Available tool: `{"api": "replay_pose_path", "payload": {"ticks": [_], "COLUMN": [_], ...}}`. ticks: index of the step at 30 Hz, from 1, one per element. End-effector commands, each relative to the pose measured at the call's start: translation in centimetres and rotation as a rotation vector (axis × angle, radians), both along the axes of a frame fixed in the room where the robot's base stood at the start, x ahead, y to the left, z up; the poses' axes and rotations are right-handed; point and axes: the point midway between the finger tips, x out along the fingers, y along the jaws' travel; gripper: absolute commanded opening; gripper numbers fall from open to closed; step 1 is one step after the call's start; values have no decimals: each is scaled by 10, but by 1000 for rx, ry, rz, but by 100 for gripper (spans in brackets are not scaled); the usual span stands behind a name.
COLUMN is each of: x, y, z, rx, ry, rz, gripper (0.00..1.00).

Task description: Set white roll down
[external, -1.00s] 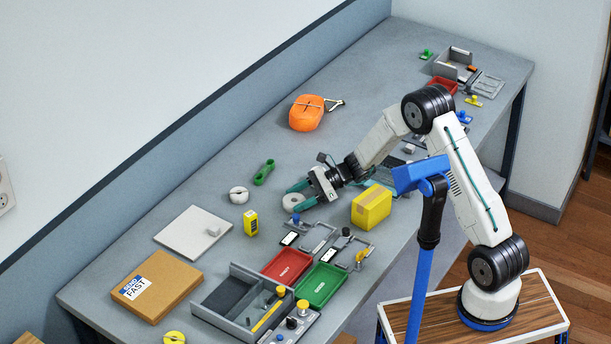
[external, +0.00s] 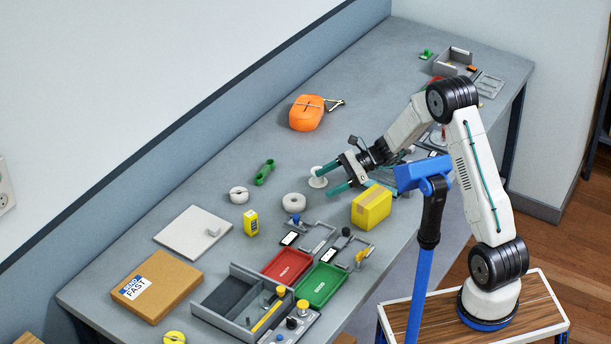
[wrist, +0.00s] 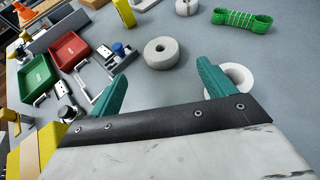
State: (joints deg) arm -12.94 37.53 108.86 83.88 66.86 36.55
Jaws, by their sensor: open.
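A white roll (external: 293,202) lies flat on the grey workbench, its centre hole facing up; in the wrist view this roll (wrist: 162,52) is just ahead of the gap between the fingertips, apart from both. My gripper (external: 322,181) is open and empty, with its two teal fingers spread; they also show in the wrist view (wrist: 162,69). A whiter ring-shaped roll (external: 318,182) sits by the upper finger, which partly hides it; the right finger overlaps it in the wrist view (wrist: 240,75). I cannot tell if they touch.
Another white roll (external: 238,195) and a green strap bundle (external: 264,172) lie farther left. A yellow box (external: 371,208) stands close to my gripper's right. Red (external: 287,267) and green (external: 320,285) trays are in front.

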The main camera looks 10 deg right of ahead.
Motion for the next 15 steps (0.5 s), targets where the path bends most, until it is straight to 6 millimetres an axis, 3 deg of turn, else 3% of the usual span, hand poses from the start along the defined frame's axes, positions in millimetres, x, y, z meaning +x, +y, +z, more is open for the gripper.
{"api": "replay_pose_path", "payload": {"ticks": [4,15], "x": [1,-2], "y": [-13,-18], "z": [6,12], "rx": [0,-5], "ry": [-1,-15], "rz": [0,11], "gripper": [82,82]}}
